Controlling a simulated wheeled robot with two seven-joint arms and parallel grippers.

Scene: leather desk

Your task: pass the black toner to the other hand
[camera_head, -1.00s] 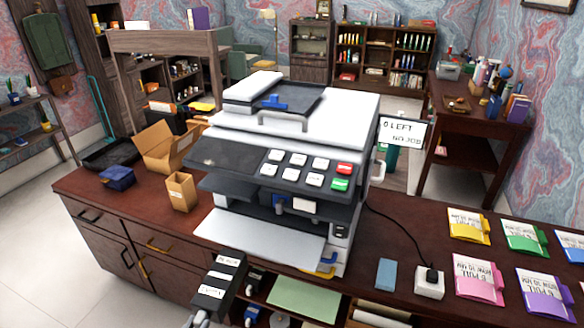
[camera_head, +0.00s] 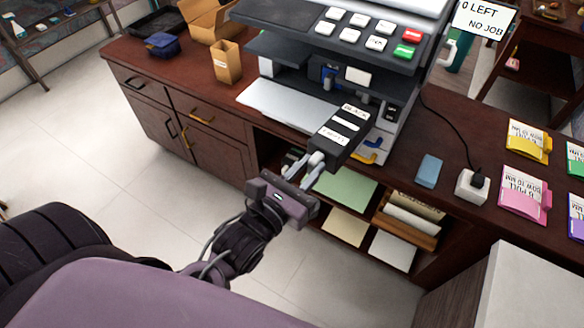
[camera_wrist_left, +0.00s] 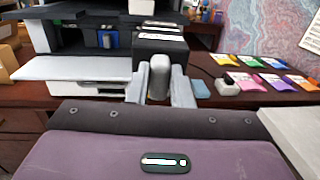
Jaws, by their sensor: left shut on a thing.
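The black toner (camera_head: 342,130) is a dark box with white labels, one reading BLACK. My left gripper (camera_head: 318,165) is shut on its near end and holds it out in front of the printer, above the open shelves of the desk. In the left wrist view the toner (camera_wrist_left: 160,42) stands out beyond the fingers (camera_wrist_left: 160,80), which hide part of it. The printer (camera_head: 310,50) stands on the desk with its front slots showing. My right gripper is in neither view.
A blue block (camera_head: 428,170), a white socket box (camera_head: 471,186) with a black cable and coloured packets (camera_head: 527,140) lie on the desk to the right. A small carton (camera_head: 227,65) stands left of the printer. Papers (camera_head: 346,187) lie on the shelf below.

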